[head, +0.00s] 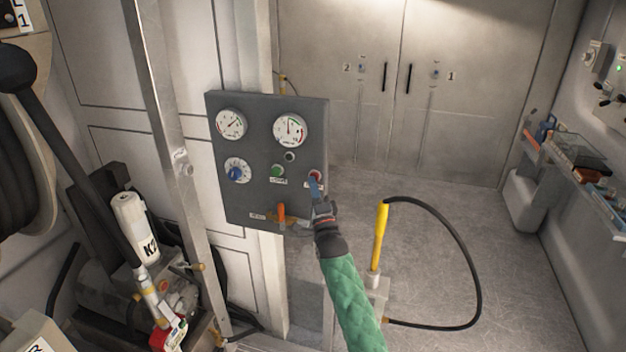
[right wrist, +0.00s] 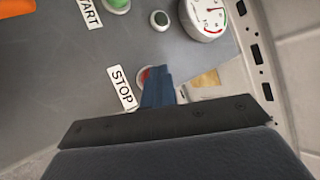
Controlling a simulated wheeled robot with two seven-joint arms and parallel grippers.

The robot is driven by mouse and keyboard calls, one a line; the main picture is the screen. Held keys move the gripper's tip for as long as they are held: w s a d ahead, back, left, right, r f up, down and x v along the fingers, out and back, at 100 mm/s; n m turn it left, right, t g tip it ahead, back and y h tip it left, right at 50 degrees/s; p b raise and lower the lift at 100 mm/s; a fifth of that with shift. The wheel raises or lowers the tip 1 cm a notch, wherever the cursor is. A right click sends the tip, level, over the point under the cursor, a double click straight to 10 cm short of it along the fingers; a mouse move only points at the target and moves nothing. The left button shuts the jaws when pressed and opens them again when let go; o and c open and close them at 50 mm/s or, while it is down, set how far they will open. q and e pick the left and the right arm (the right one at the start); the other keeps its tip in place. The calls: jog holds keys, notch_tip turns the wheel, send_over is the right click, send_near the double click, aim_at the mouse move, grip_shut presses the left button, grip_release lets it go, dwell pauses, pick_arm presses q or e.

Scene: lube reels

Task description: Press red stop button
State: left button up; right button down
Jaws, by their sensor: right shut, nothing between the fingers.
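The red stop button (head: 315,174) sits at the lower right of the grey control panel (head: 258,202). In the right wrist view the red button (right wrist: 145,74) shows beside its STOP label (right wrist: 121,87), partly hidden by my fingers. My right gripper (head: 314,186) is shut, with its blue fingertips together at the button. The fingertips (right wrist: 157,77) overlap the button's edge in the wrist view; I cannot tell whether they touch it. My left gripper is not in view.
A green start button (head: 277,171), a blue knob (head: 236,173), two gauges (head: 290,129) and an orange lever (head: 281,211) are on the same panel. A metal post (head: 170,140) stands left of it. A yellow handle with black hose (head: 381,235) stands to the right.

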jog(key=shift+s+a, duration=0.25)
jog(key=shift+s, duration=0.45)
jog(key=shift+s, duration=0.1)
jog(key=shift+s+a+p, duration=0.25)
jog(key=shift+s+p, duration=0.05)
jog(key=shift+s, duration=0.45)
jog(key=shift+s+a+p, duration=0.25)
jog(key=shift+s, duration=0.55)
jog(key=shift+s+a+p, duration=0.25)
jog(key=shift+s+p, duration=0.05)
jog(key=shift+s, duration=0.45)
